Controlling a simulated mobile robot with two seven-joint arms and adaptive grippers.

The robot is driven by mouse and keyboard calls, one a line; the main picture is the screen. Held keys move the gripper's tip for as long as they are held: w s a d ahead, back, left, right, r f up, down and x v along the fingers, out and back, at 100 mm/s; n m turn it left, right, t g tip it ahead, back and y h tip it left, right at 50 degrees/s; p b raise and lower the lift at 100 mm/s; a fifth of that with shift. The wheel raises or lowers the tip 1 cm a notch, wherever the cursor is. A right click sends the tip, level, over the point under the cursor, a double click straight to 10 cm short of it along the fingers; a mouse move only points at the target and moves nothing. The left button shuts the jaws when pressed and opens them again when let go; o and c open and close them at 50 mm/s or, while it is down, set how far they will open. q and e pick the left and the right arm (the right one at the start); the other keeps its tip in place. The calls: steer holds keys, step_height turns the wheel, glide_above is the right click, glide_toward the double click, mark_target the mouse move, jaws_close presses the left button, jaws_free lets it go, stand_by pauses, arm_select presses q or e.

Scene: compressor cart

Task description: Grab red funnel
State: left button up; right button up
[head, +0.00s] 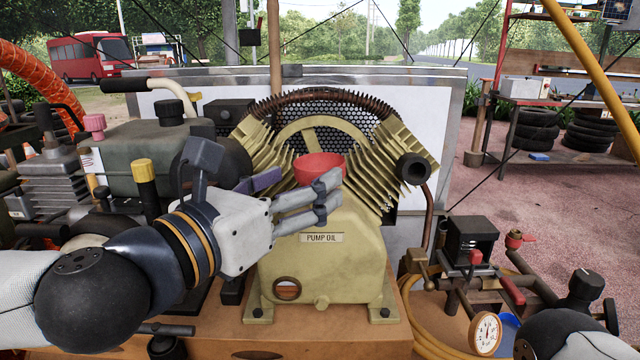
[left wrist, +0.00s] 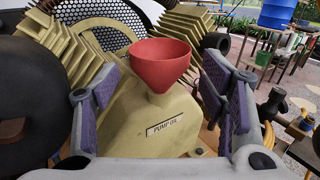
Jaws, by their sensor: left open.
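The red funnel (head: 318,166) stands upright in the top of the beige pump block, above the "PUMP OIL" label (head: 322,238). In the left wrist view the funnel (left wrist: 160,64) shows its wide cup and its narrowing neck, which goes down into the block. My left gripper (head: 298,190) is open, with its fingers pointing at the funnel from the front left. In the left wrist view the purple-padded fingers of my left gripper (left wrist: 163,85) stand apart on either side of the funnel, with gaps on both sides. My right gripper is not in view.
The ribbed cylinders (head: 408,150) of the compressor rise close on both sides of the funnel. A green tank (head: 140,150) with a yellow cap stands at the left. A pressure gauge (head: 485,332) and red-handled valves lie at the lower right. Space above the funnel is free.

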arm_select(q)
steer(key=x, duration=0.5)
steer(key=shift+s, duration=0.1)
steer(key=c, duration=0.7)
